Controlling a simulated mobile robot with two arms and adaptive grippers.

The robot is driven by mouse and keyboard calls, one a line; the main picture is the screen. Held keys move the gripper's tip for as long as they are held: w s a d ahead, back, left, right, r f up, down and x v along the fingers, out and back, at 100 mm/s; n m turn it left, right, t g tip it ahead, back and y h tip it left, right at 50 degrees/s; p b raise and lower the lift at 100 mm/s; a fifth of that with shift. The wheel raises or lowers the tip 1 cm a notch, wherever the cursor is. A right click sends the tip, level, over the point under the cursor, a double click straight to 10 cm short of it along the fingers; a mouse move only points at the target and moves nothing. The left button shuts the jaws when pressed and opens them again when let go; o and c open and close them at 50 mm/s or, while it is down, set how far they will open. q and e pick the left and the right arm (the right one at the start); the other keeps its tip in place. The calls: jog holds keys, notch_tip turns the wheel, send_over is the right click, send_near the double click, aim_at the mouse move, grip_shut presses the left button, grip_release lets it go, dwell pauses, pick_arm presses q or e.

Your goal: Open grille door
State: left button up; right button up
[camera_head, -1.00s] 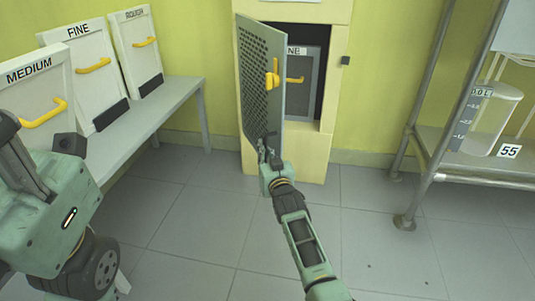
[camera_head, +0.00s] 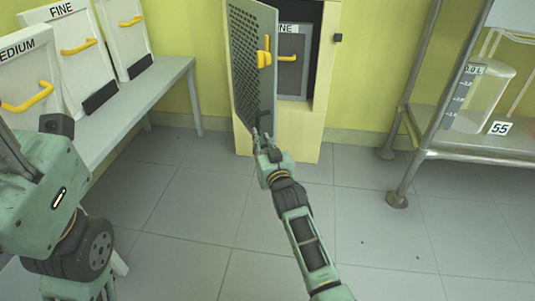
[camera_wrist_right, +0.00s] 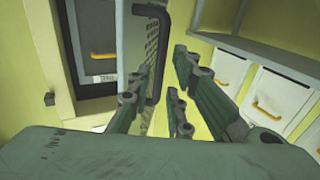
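Whether a finger touches the door I cannot tell.
Inside the cabinet is a grey panel (camera_head: 290,68) with a yellow handle. White panels marked FINE (camera_head: 80,60) and MEDIUM (camera_head: 18,75) stand on a bench (camera_head: 150,92) at the left. A metal rack (camera_head: 470,147) with a clear vessel (camera_head: 480,95) is at the right. The middle floor is clear.

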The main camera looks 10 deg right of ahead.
jog(key=s, duration=0.6)
jog(key=shift+s+d, duration=0.2)
jog(key=shift+s, duration=0.1)
